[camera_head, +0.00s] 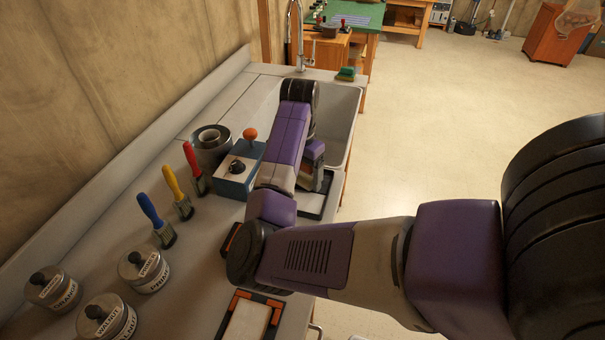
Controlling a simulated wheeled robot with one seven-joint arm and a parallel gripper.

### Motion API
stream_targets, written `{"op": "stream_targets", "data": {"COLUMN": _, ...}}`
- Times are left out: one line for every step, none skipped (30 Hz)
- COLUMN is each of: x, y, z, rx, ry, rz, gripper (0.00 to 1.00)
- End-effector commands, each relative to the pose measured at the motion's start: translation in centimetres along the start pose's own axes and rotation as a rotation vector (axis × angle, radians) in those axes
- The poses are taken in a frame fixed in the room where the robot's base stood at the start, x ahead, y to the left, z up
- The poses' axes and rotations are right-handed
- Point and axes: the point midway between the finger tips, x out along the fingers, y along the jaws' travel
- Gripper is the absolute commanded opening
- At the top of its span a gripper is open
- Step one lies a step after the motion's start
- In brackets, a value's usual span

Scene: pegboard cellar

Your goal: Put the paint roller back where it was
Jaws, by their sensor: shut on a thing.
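My gripper (316,168) hangs at the end of my arm over the counter, beside the sink's near edge. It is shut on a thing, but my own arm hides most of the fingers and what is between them. I cannot make out the paint roller clearly in this view. A black-rimmed pale frame (313,209) lies under my gripper, partly covered. Another pale panel in a black frame with orange corners (244,322) lies at the counter's front edge, nearer to me. A dark and orange corner piece (229,237) shows beside my arm.
The counter (200,270) holds a blue-grey box with an orange knob (238,172), a roll of grey tape (210,146), blue (150,212), yellow (174,184) and red (191,163) brushes, and lidded tins (144,270). The sink (346,110) lies beyond. Open floor is at right.

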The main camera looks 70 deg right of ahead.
Motion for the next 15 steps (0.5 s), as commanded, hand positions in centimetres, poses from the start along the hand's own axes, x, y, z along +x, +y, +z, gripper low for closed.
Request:
{"op": "stream_targets", "data": {"x": 0.1, "y": 0.0, "z": 0.0, "rx": 0.0, "ry": 0.0, "rz": 0.0, "gripper": 0.87}}
{"op": "stream_targets", "data": {"x": 0.0, "y": 0.0, "z": 0.0, "rx": 0.0, "ry": 0.0, "rz": 0.0, "gripper": 0.93}}
{"op": "stream_targets", "data": {"x": 0.0, "y": 0.0, "z": 0.0, "rx": 0.0, "ry": 0.0, "rz": 0.0, "gripper": 1.0}}
{"op": "stream_targets", "data": {"x": 0.0, "y": 0.0, "z": 0.0, "rx": 0.0, "ry": 0.0, "rz": 0.0, "gripper": 1.0}}
{"op": "stream_targets", "data": {"x": 0.0, "y": 0.0, "z": 0.0, "rx": 0.0, "ry": 0.0, "rz": 0.0, "gripper": 1.0}}
{"op": "stream_targets", "data": {"x": 0.0, "y": 0.0, "z": 0.0, "rx": 0.0, "ry": 0.0, "rz": 0.0, "gripper": 1.0}}
{"op": "stream_targets", "data": {"x": 0.0, "y": 0.0, "z": 0.0, "rx": 0.0, "ry": 0.0, "rz": 0.0, "gripper": 1.0}}
{"op": "stream_targets", "data": {"x": 0.0, "y": 0.0, "z": 0.0, "rx": 0.0, "ry": 0.0, "rz": 0.0, "gripper": 1.0}}
{"op": "stream_targets", "data": {"x": 0.0, "y": 0.0, "z": 0.0, "rx": 0.0, "ry": 0.0, "rz": 0.0, "gripper": 1.0}}
{"op": "stream_targets", "data": {"x": 0.0, "y": 0.0, "z": 0.0, "rx": 0.0, "ry": 0.0, "rz": 0.0, "gripper": 1.0}}
{"op": "stream_targets", "data": {"x": -0.1, "y": 0.0, "z": 0.0, "rx": 0.0, "ry": 0.0, "rz": 0.0, "gripper": 1.0}}
{"op": "stream_targets", "data": {"x": -0.3, "y": 0.0, "z": 0.0, "rx": 0.0, "ry": 0.0, "rz": -0.001, "gripper": 1.0}}
{"op": "stream_targets", "data": {"x": -0.5, "y": 0.0, "z": 0.0, "rx": 0.001, "ry": 0.0, "rz": -0.001, "gripper": 1.0}}
{"op": "stream_targets", "data": {"x": -0.7, "y": 0.0, "z": 0.0, "rx": 0.001, "ry": 0.0, "rz": -0.001, "gripper": 1.0}}
{"op": "stream_targets", "data": {"x": -1.2, "y": 0.0, "z": -0.1, "rx": 0.001, "ry": 0.001, "rz": -0.001, "gripper": 1.0}}
